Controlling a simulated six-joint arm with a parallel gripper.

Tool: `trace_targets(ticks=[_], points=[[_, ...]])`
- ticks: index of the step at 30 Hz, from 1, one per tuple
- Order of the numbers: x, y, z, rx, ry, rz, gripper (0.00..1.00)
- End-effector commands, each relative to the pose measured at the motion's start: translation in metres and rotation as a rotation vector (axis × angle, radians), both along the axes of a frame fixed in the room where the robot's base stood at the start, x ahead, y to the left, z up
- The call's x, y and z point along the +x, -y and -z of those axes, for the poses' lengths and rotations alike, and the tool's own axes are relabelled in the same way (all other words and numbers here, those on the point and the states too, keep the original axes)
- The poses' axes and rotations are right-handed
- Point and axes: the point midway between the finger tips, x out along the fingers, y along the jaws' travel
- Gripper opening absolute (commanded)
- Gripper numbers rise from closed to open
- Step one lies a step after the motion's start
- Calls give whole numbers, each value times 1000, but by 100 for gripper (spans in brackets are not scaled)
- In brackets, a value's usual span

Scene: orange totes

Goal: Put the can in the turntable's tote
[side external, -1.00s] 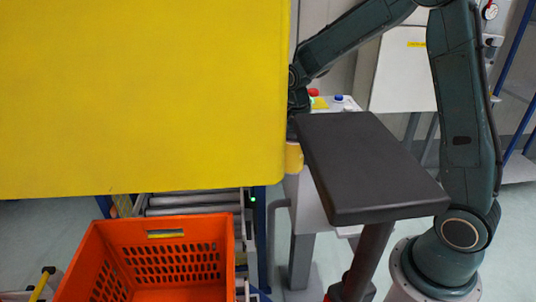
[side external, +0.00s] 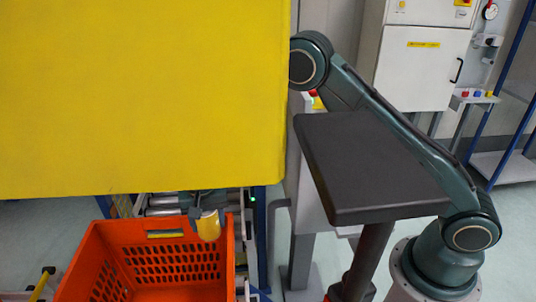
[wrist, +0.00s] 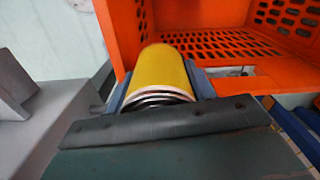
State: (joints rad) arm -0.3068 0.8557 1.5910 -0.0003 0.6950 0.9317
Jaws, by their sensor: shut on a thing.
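The can (side external: 208,226) is yellow with a silvery end. My gripper (side external: 200,213) is shut on it and shows only in part below the yellow panel. In the wrist view the can (wrist: 160,75) lies between the two fingers, its rim toward the camera. An orange tote (side external: 88,268) with slotted walls stands at the lower left. The can overlaps the tote's far rim near its right corner in the side view. In the wrist view the tote (wrist: 190,15) is just beyond the can. The part of the tote's floor that shows holds nothing.
A large yellow panel (side external: 140,95) fills the upper left of the side view and hides my wrist. A roller conveyor (side external: 160,203) runs behind the tote. A dark stand top (side external: 370,170) is beside my arm. A grey cabinet (side external: 425,65) stands behind.

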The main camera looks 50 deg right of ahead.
Motion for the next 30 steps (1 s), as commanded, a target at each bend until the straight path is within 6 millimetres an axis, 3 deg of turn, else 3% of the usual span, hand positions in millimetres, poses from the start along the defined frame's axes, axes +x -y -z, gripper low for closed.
trace_targets(ticks=[9, 15, 30], points=[[-8, -50, 60, -1, -2, 186, 21], [-16, -69, 89, 0, 0, 279, 21], [-21, -76, 109, -1, -1, 319, 21]])
